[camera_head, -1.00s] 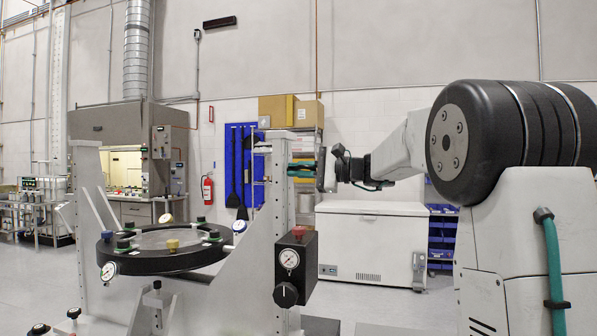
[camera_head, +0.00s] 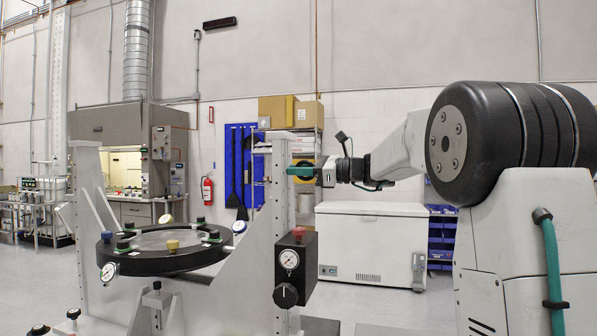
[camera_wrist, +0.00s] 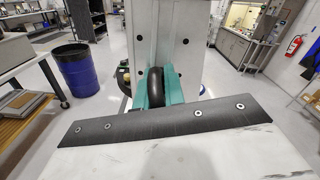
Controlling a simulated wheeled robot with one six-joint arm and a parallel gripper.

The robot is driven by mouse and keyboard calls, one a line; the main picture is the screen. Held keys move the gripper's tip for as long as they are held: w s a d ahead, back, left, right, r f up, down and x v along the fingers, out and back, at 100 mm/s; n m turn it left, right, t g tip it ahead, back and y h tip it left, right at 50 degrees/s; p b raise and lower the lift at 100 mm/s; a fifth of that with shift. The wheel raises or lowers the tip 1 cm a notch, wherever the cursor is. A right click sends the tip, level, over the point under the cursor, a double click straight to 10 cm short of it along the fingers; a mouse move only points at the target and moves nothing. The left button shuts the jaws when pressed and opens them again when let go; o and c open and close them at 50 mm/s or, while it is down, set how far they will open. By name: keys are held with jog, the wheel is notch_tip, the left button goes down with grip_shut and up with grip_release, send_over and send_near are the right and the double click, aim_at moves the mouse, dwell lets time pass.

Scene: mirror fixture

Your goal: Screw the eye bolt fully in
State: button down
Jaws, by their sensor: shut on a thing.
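The eye bolt (camera_wrist: 155,86) shows in the wrist view as a black rounded ring in front of the pale upright. The teal fingers of my gripper (camera_wrist: 156,98) lie on both sides of it and are shut on it. In the head view my gripper (camera_head: 301,171) reaches left to the upright (camera_head: 281,200) of the mirror fixture. The bolt is hidden there by the fingers and the upright. Its thread is not visible, so I cannot tell how deep it sits.
The round black mirror cell (camera_head: 165,262) with gauges and knobs sits left of the upright. A black box with a gauge (camera_head: 296,270) is fixed low on the upright, below my gripper. A white chest freezer (camera_head: 372,243) stands behind.

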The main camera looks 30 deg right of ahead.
jog(key=shift+m, duration=0.8)
jog(key=c, duration=1.5)
grip_release()
jog(key=v, duration=0.7)
jog(key=shift+s+d, duration=0.3)
